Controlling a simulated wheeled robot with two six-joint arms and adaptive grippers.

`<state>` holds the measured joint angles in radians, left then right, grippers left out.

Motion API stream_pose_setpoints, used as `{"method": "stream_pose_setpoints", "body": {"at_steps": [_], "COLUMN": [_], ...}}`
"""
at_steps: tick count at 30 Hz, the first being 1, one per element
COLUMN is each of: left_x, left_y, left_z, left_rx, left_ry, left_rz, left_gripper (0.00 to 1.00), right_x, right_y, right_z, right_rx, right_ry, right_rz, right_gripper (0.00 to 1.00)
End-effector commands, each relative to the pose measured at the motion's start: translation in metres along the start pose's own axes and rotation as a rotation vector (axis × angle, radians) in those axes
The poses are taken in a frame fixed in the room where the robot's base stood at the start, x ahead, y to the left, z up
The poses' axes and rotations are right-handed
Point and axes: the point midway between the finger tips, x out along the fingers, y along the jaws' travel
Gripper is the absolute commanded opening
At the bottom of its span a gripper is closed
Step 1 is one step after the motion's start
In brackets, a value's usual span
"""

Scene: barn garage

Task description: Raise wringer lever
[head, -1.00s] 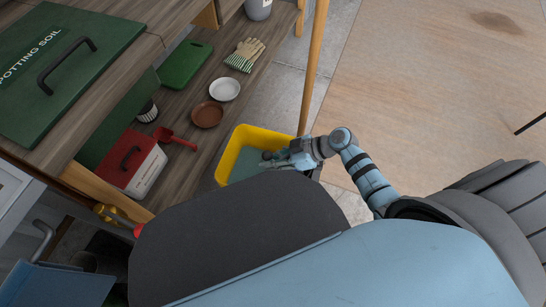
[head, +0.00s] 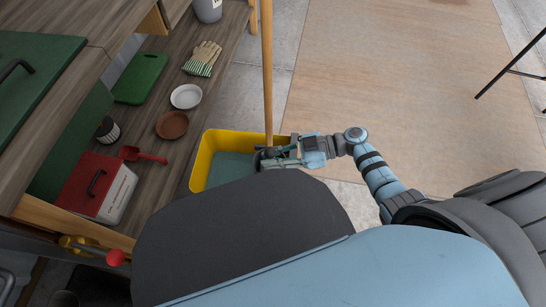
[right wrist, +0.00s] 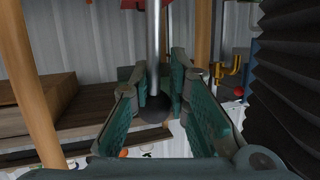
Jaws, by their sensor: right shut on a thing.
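The yellow mop bucket (head: 200,160) stands on the floor at the centre of the head view, partly hidden by my own body. My right gripper (head: 268,155) is at the bucket's right side. In the right wrist view, a silver lever rod (right wrist: 153,45) with a dark ball end (right wrist: 153,108) runs down between the fingers of my right gripper (right wrist: 163,100). The gripper is shut on the lever near its ball end. The lever's far end is out of that view. My left gripper is not in view.
A wooden pole (head: 267,75) rises behind the bucket, close to my right gripper. A shelf to the left holds a red-and-white box (head: 95,188), a red scoop (head: 140,155), plates (head: 172,124) and gloves (head: 204,58). The tan floor mat (head: 390,80) is clear beyond my right arm.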

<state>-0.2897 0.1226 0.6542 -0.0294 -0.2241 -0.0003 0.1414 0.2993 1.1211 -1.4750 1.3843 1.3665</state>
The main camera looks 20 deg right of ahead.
Motion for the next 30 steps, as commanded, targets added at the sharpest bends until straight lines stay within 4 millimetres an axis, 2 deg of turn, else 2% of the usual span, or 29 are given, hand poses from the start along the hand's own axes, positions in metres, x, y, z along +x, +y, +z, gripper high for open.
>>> {"method": "stream_pose_setpoints", "body": {"at_steps": [3, 4, 9, 20, 23, 30], "left_x": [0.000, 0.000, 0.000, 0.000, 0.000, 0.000], "left_y": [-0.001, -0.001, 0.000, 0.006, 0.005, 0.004], "left_z": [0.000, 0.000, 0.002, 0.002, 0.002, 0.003], "left_rx": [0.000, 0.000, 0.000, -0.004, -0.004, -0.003], "left_ry": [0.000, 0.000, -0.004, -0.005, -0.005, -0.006], "left_rz": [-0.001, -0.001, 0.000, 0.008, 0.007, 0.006], "left_gripper": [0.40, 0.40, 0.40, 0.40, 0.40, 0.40], "right_x": [-0.001, -0.001, -0.001, -0.005, -0.020, -0.086], "right_y": [0.002, 0.002, 0.002, 0.001, 0.001, 0.001], "right_z": [-0.003, -0.003, -0.002, 0.000, 0.000, 0.000], "right_rx": [-0.001, -0.001, -0.001, 0.001, 0.001, 0.001], "right_ry": [0.006, 0.006, 0.004, 0.000, -0.002, -0.004], "right_rz": [0.006, 0.006, 0.005, 0.003, 0.003, 0.003], "right_gripper": [0.00, 0.18, 0.45, 0.46, 0.46, 0.46]}}
